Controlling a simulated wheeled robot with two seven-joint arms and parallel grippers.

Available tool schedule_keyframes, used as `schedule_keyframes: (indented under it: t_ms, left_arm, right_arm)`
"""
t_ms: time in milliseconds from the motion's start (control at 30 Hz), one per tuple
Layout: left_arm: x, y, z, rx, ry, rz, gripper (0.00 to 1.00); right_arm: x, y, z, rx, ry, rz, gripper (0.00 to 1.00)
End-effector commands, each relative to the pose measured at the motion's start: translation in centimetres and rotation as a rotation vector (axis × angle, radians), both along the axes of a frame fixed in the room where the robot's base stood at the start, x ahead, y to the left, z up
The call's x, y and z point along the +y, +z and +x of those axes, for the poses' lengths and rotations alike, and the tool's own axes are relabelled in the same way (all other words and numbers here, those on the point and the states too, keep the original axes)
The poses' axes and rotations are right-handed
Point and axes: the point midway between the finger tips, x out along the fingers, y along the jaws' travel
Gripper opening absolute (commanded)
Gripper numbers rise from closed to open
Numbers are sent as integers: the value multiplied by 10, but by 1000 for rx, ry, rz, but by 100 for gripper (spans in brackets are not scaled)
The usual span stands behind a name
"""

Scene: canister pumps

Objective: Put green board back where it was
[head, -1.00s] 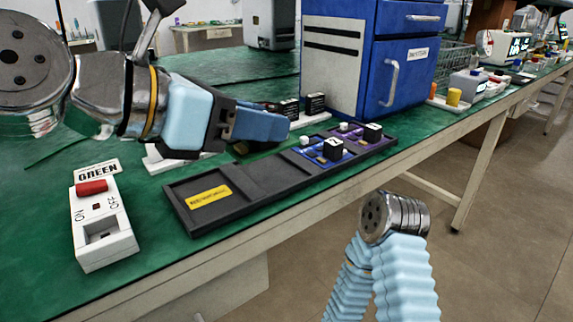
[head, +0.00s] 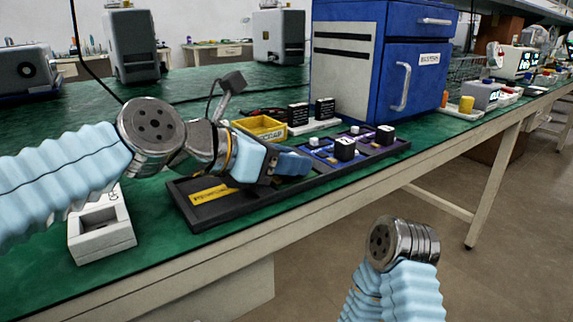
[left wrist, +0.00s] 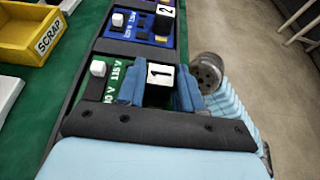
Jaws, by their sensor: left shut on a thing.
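The green board (left wrist: 108,86) carries a white knob, voltage markings and a black block marked 1 (left wrist: 159,84). My left gripper (head: 304,164) is shut on the board's black block, with one blue finger on each side in the left wrist view (left wrist: 160,92). The board is at the slot of the long dark tray (head: 185,212) nearest the blue board. Whether it rests flat in the slot or hovers just above cannot be told. In the head view my gripper hides most of it. My right gripper is out of view; only part of that arm shows.
The blue board (head: 321,154) and purple board (head: 362,139) sit in the tray's right part. A yellow scrap bin (head: 262,127) stands behind the tray. A white switch box (head: 103,240) is at left, partly behind my arm. A blue cabinet (head: 432,86) stands behind.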

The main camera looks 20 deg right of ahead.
Motion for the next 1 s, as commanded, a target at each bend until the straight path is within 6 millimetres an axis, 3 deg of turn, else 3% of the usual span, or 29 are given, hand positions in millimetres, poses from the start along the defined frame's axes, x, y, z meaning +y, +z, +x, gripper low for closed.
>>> schedule_keyframes:
  t_ms: [200, 233, 400, 733, 1000]
  left_arm:
    - [0, -2, 0, 0, 0, 0, 0]
    - [0, -2, 0, 0, 0, 0, 37]
    - [0, -1, 0, 0, 1, 0, 61]
    - [1, 3, 0, -2, 1, 0, 61]
    - [47, 23, -16, -3, 6, -1, 61]
  right_arm:
    - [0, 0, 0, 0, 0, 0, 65]
    - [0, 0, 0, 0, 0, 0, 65]
    - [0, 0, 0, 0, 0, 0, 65]
    - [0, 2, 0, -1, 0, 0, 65]
    - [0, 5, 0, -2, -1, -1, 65]
